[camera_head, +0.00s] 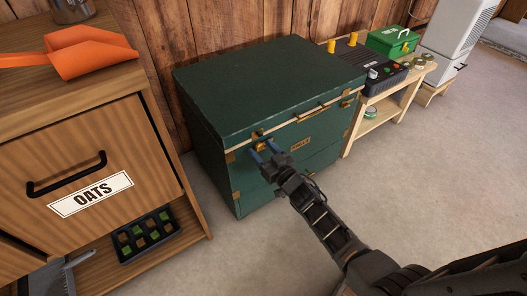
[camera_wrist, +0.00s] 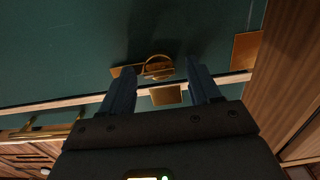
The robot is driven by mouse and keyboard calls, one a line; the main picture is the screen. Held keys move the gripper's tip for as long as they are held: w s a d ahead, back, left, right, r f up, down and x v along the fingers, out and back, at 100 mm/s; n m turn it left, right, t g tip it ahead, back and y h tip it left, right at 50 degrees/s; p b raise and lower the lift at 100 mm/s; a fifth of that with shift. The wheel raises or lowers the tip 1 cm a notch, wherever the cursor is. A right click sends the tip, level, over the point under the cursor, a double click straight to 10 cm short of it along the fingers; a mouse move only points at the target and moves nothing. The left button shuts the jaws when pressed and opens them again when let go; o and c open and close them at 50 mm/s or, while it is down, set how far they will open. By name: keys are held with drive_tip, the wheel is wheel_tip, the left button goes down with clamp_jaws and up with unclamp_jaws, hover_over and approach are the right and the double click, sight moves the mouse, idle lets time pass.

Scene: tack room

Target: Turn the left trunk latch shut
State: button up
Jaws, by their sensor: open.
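The dark green trunk (camera_head: 270,85) stands against the wooden wall with its lid down. Its left latch (camera_head: 263,146) is a small brass fitting just below the pale lid strip, near the front left corner. In the wrist view, the latch (camera_wrist: 157,68) shows as a brass plate with a rounded turning piece. My gripper (camera_head: 264,151) is open, its two blue fingers pointing at the trunk front. In the wrist view, the fingers (camera_wrist: 160,67) lie on either side of the latch, with nothing visibly held. I cannot tell whether the fingers touch it.
A wooden cabinet (camera_head: 95,150) with an OATS drawer stands close on the left, an orange scoop (camera_head: 85,55) on top. A brass handle (camera_head: 312,114) and another latch (camera_head: 346,101) are farther right on the trunk. A low bench (camera_head: 385,112) stands beyond. The floor in front is clear.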

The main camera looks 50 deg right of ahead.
drive_tip(key=c, duration=1)
drive_tip(key=shift+n, duration=0.3)
drive_tip(key=n+b, duration=0.2)
drive_tip(key=n, duration=0.2)
drive_tip(key=shift+a+f, duration=0.1)
drive_tip(key=n+b, duration=0.4)
drive_tip(key=n, duration=0.5)
drive_tip(key=shift+a+f+n+b, duration=0.1)
drive_tip(key=shift+n+b, duration=0.2)
drive_tip(key=shift+b, duration=0.1)
drive_tip(key=shift+n+b, duration=0.8)
drive_tip(key=shift+n, duration=1)
drive_tip(key=shift+c, duration=0.2)
